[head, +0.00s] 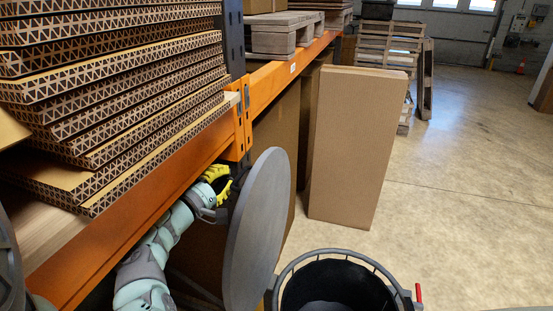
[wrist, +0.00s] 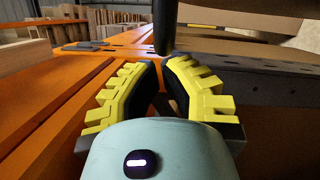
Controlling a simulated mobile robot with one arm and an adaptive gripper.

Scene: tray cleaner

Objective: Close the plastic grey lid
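The grey round lid (head: 258,230) stands open, close to upright, on the left side of the round bin (head: 292,268) in the head view. The bin's dark inside shows. My gripper (head: 229,180) is on the left of the lid, beside its left face, with yellow fingers pointing right. In the wrist view, my gripper (wrist: 161,63) has its two fingers a little apart at the tips, with nothing held between them. A dark post (wrist: 165,28) shows just beyond the tips. I cannot tell whether the fingers touch the lid.
An orange shelf beam (head: 150,205) with stacked cardboard sheets (head: 110,90) runs close to my arm on the left. A tall cardboard box (head: 355,145) stands behind the bin. The floor (head: 470,190) to the right is clear. Wooden pallets (head: 390,50) stand farther back.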

